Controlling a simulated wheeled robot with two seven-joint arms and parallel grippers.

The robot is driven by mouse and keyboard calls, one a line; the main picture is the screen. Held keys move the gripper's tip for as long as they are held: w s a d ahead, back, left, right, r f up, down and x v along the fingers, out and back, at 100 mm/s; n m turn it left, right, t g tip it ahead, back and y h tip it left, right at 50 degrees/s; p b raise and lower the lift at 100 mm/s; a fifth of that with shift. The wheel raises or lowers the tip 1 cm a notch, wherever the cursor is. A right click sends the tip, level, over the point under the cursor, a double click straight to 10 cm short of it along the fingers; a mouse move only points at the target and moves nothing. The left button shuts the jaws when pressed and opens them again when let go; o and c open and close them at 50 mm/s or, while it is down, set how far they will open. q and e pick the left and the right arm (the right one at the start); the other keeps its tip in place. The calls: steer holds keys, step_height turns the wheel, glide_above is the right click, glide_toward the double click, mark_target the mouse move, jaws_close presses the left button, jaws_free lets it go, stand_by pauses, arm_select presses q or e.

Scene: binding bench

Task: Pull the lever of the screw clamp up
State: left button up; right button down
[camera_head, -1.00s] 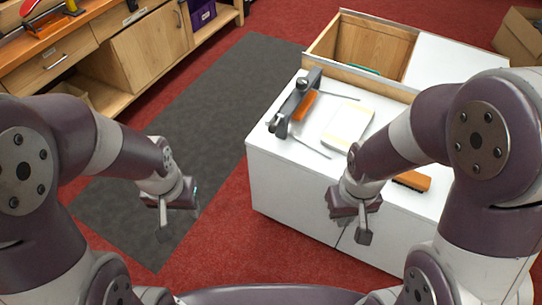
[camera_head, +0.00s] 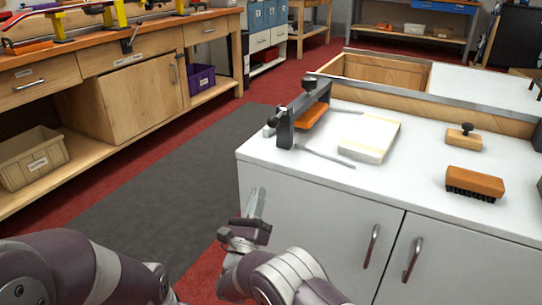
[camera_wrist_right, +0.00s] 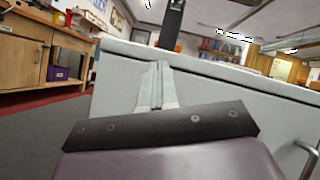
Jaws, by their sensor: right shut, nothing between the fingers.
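A dark grey clamp-like frame (camera_head: 285,127) stands on the left end of the white bench (camera_head: 270,150). It has a dark knob (camera_head: 309,83) on top, an orange bar (camera_head: 311,116) beside it and a thin grey rod (camera_head: 325,156) reaching right from its near foot. I cannot tell which part is the lever. My right gripper (camera_head: 257,203) is shut and empty, pointing up in front of the cabinet's left side, below the top and apart from the clamp. In the right wrist view its fingers (camera_wrist_right: 157,85) are together, with a dark post (camera_wrist_right: 172,22) beyond. My left gripper is out of view.
A cream book-like block (camera_head: 370,137), an orange brush (camera_head: 475,183) and a knobbed wooden block (camera_head: 464,138) lie right of the clamp. Cabinet handles (camera_head: 371,246) stick out in front. A wooden workbench (camera_head: 140,95) stands at left. The grey mat (camera_head: 190,170) between is clear.

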steer(key=w+d+r+m+b, duration=0.1)
steer(key=w+r, duration=0.1)
steer(key=w+d+r+m+h+b, duration=0.1)
steer(key=r, duration=0.1)
steer(key=w+d+r+m+h+b, duration=0.1)
steer(key=w+r+m+b, duration=0.1)
steer(key=shift+w+d+r, duration=0.2)
steer(key=shift+w+d, duration=0.05)
steer(key=shift+w, duration=0.1)
step_height(320, 180, up, 5)
steer(key=b, duration=0.2)
glide_above(272, 163)
steer(key=s, duration=0.2)
steer(key=shift+w+a, duration=0.15)
steer(key=shift+w, duration=0.1)
